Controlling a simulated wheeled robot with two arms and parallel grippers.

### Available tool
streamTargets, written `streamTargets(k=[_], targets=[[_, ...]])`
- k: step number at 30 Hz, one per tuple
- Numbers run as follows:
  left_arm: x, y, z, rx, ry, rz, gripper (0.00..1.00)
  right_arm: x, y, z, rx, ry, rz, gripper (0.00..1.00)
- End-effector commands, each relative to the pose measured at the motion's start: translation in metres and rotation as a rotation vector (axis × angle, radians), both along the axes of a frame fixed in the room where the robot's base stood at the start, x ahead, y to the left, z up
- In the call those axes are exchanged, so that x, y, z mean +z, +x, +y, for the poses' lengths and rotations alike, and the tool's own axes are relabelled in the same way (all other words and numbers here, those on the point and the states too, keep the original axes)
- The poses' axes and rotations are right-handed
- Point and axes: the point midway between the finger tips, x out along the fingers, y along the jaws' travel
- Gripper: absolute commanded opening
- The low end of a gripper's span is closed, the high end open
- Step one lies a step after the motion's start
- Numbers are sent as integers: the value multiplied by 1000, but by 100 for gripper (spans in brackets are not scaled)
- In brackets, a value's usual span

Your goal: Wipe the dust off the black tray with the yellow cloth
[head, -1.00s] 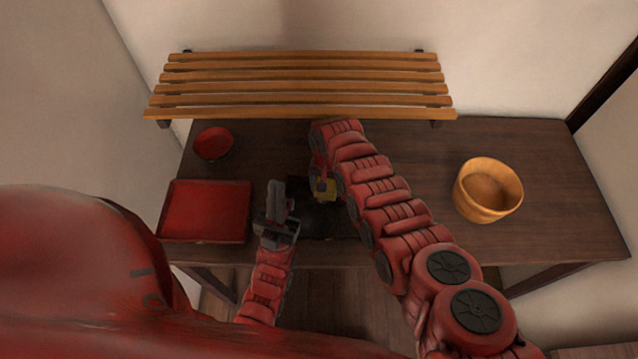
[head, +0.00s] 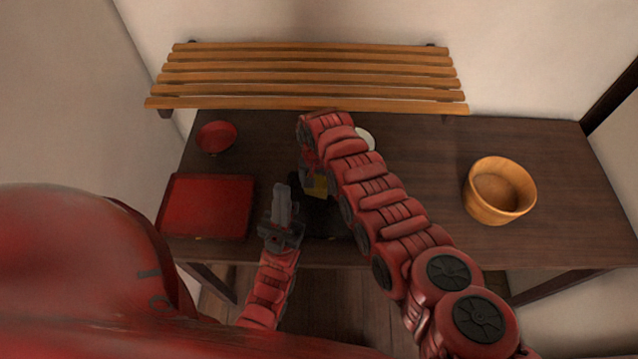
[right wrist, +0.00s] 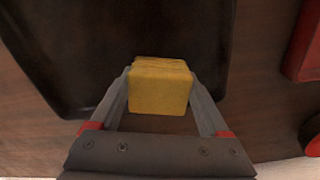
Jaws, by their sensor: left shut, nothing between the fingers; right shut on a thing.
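The black tray (head: 318,222) lies on the dark table, partly hidden by my arms in the head view. It also fills much of the right wrist view (right wrist: 130,35), with a dull, faintly mottled surface; I cannot clearly tell dust on it. My right gripper (right wrist: 160,90) is shut on the yellow cloth (right wrist: 160,88), a folded block at the tray's edge in the wrist view. The cloth also shows in the head view (head: 319,187); whether it touches the tray is unclear. My left gripper (head: 282,195) is shut and empty, at the tray's left side.
A red tray (head: 207,207) lies left of the black tray, with a red bowl (head: 216,137) behind it. A wooden bowl (head: 499,190) stands on the right. A white round thing (head: 368,139) is partly hidden behind my right arm. A slatted shelf (head: 310,75) spans the back.

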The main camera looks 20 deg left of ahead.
Motion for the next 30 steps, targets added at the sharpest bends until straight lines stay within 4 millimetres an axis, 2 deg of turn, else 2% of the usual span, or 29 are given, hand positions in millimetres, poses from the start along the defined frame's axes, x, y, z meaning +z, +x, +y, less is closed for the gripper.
streamTargets(k=[1,16,30], targets=[[3,0,0,0,0,0,0,0,-5,1,3,-2,10,35],[45,0,0,0,0,0,0,56,-1,0,1,0,2,35],[50,0,0,0,0,0,0,63,-1,-1,0,-2,2,35]])
